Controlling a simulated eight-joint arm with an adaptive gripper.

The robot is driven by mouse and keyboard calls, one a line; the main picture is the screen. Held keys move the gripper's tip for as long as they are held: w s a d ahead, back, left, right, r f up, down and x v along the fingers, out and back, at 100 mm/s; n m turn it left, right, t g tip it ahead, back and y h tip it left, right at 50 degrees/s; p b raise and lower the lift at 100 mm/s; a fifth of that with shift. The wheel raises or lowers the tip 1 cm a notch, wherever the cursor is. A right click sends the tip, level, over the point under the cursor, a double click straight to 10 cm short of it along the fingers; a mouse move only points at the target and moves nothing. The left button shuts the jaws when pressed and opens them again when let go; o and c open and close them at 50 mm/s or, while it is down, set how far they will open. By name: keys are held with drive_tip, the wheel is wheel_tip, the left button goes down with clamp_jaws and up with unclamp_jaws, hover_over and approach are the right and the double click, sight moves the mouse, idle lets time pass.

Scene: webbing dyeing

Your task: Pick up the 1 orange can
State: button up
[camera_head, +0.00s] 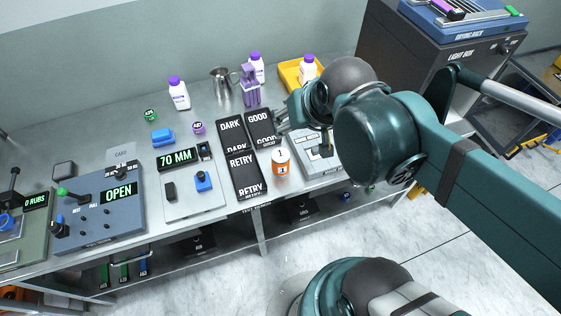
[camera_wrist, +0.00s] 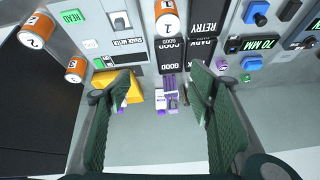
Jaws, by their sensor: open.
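An orange can with a white label (camera_head: 281,162) stands at the front of the bench, right of the black RETRY tray, in the head view. In the wrist view the orange can marked 1 (camera_wrist: 166,22) is at the top edge, beside the RETRY tray. My gripper (camera_head: 284,118) is above the back part of the bench, behind the can and apart from it. In the wrist view my gripper (camera_wrist: 162,92) has its two green fingers spread, with nothing held. Orange cans marked 2 (camera_wrist: 40,31) and 3 (camera_wrist: 75,69) show at the left.
Black DARK, GOOD and RETRY trays (camera_head: 247,172) lie left of the can. A grey device (camera_head: 318,160) is right of the can.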

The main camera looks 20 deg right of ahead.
wheel_tip(320, 180, down, 3)
drive_tip(key=w+m+g, duration=0.1)
drive_tip(key=w+m, duration=0.1)
drive_tip(key=m, duration=0.2)
drive_tip(key=m+g+h+p, duration=0.2)
drive_tip(key=m+g, duration=0.3)
drive_tip(key=m, duration=0.8)
hover_over(278, 154)
drive_tip(key=f, duration=1.1)
drive_tip(key=shift+w+a+f, duration=0.15)
drive_tip(key=shift+a+f, duration=0.1)
drive_tip(key=shift+f, duration=0.05)
drive_tip(key=shift+f+m+g, duration=0.3)
drive_tip(key=shift+f+m, duration=0.2)
drive_tip(key=shift+f, duration=0.1)
drive_tip(key=shift+d+f, duration=0.15)
drive_tip(key=shift+f, duration=1.15)
drive_tip(key=shift+f, duration=0.1)
drive_tip(key=shift+s+d+f+b, duration=0.1)
drive_tip(key=shift+d+f+b, duration=0.05)
drive_tip(key=shift+f, duration=0.65)
drive_tip(key=shift+s+d+f+b, duration=0.1)
drive_tip(key=shift+s+d+f, duration=0.05)
drive_tip(key=shift+f, duration=0.7)
drive_tip(key=shift+s+d+f+b, duration=0.1)
drive_tip(key=shift+d+f+b, duration=0.05)
drive_tip(key=shift+f, duration=0.65)
drive_tip(key=shift+c, duration=0.7)
